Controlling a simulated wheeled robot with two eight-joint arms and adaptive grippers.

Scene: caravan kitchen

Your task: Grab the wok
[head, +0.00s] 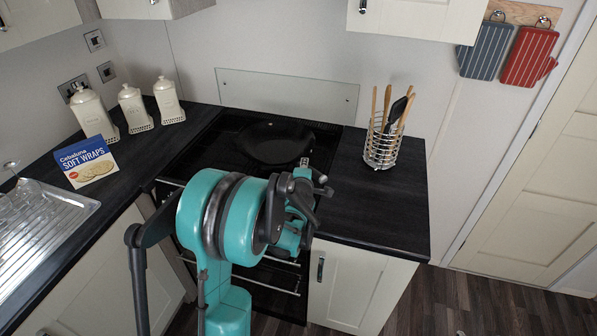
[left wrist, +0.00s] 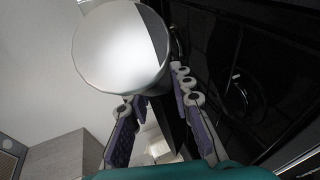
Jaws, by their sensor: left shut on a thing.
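The black wok (head: 272,142) is on the dark hob at the back of the counter, its near side partly covered by my left arm. My left gripper (head: 312,175) is at the wok's near right side, where its handle would be; the arm hides much of this. In the left wrist view my left gripper (left wrist: 155,95) is shut with a dark narrow strip between its fingers, likely the wok's handle. A pale, shiny round surface with a dark edge fills the upper left there; I cannot tell for sure what it is. My right gripper is not in view.
A wire utensil holder (head: 382,150) stands on the counter right of the hob. Cream canisters (head: 134,108) and a soft wraps box (head: 87,162) stand to the left, by the sink drainer (head: 50,232). The counter right of the hob is clear in front.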

